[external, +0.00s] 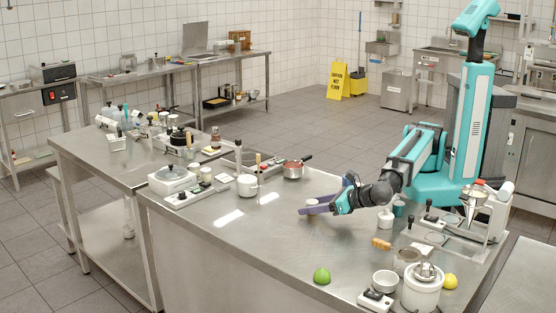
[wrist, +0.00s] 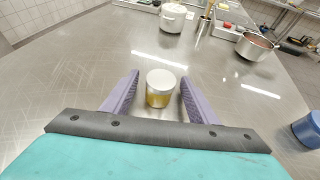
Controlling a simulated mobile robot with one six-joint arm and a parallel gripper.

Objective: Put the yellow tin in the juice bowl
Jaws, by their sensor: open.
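The yellow tin (wrist: 158,97), with a pale lid and a yellow band, stands upright on the steel counter in the wrist view. My gripper (wrist: 160,78) is open, with one purple finger on each side of the tin and a gap showing on both sides. In the external view my gripper (external: 325,199) is low over the middle of the counter, and the tin (external: 312,203) shows small by the near finger. I cannot tell for sure which vessel is the juice bowl. A white bowl (external: 385,281) stands at the front right.
A pan with red contents (external: 292,171) and a white pot (external: 247,186) stand beyond my gripper. The counter left of the green fruit is clear.

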